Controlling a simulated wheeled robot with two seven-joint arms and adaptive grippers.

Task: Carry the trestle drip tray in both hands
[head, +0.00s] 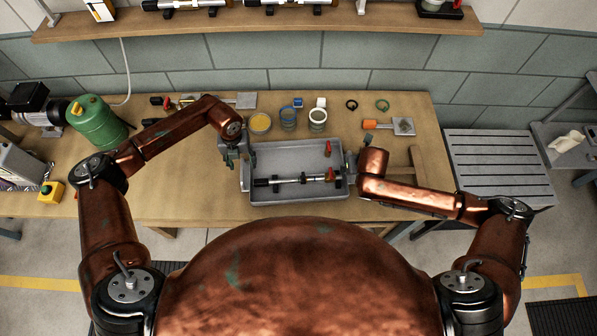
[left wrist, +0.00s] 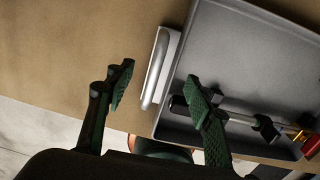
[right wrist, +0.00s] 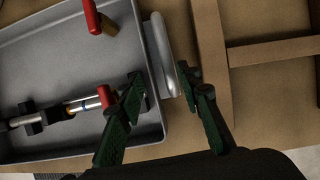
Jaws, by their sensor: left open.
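The grey drip tray (head: 285,151) lies flat on the wooden workbench, with a bar handle at each end. The left handle (left wrist: 158,68) shows in the left wrist view and the right handle (right wrist: 161,52) in the right wrist view. My left gripper (head: 238,160) is open at the tray's left end; in its wrist view the fingers (left wrist: 160,92) stand either side of the handle's line, one over the tray. My right gripper (right wrist: 158,85) is open at the right end, fingers likewise either side of that handle's line. Height above the handles is hard to judge.
In the tray lie a rod with dark and red parts (head: 300,181) and a red-handled piece (head: 328,149). Tape rolls and jars (head: 288,118) stand behind it. A green canister (head: 97,123) stands left. A slatted grey stand (head: 497,165) is beyond the bench's right edge.

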